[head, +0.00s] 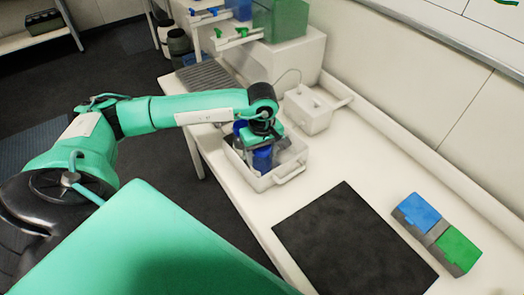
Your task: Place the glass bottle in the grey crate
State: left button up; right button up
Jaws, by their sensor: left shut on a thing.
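The grey crate (284,176), pale and open-topped with a handle, stands on the white bench. My left gripper (264,142) reaches down over it and is shut on the glass bottle (262,160), which looks dark blue and upright. The bottle is inside the crate's outline; I cannot tell whether its base touches the crate floor. Another blue thing (240,129) shows just behind and left of it, partly hidden by my gripper. My fingertips are small and partly hidden. My right gripper is not in view.
A black mat (352,245) lies on the bench to the right of the crate. Blue (416,212) and green (457,249) lidded boxes sit further right. A white box-like device (307,110) stands just behind the crate. A larger white unit (290,62) is further back.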

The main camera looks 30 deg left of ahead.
pick_arm(q)
jog(key=shift+f, duration=0.15)
jog(key=o, duration=1.6)
jog(key=shift+o, duration=0.2)
jog(key=shift+r, duration=0.5)
notch_tip(320, 180, up, 11)
jog(key=b, duration=0.3)
jog(key=shift+f, duration=0.15)
jog(key=shift+r, duration=0.4)
